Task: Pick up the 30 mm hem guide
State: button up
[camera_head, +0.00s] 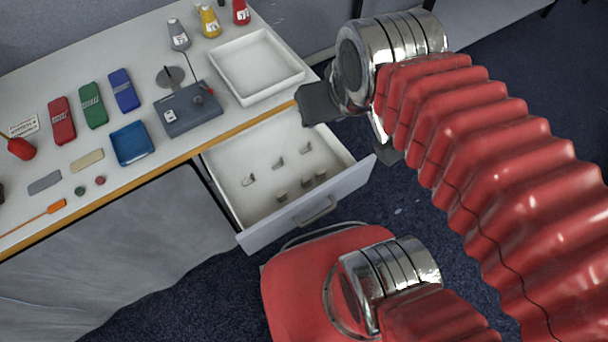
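Several small grey metal pieces lie in the open white drawer (240,210) under the table, in two rough rows. In the back row are a left piece (249,180), a middle piece (278,163) and a right piece (305,148). More pieces (307,184) sit nearer the drawer front. They look like guides, but no size marking can be read, so I cannot tell which is 30 mm. My gripper (350,130) is at the drawer's right end, above it in the picture. Its two dark fingers are apart, with nothing seen between them.
The table (215,140) carries an empty white tray (258,88), a grey device (188,108), a blue dish (132,143), red, green and blue packets (94,105), and small bottles (209,20). The drawer front with its handle (316,211) sticks out over the dark carpet.

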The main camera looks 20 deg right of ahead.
aim_at(305, 182)
jog(key=u, duration=0.35)
jog(key=k, duration=0.9)
jog(key=u, duration=0.6)
jog(key=k, duration=0.45)
jog(key=u, duration=0.4)
jog(key=i, duration=1.5)
jog(key=u, duration=0.55)
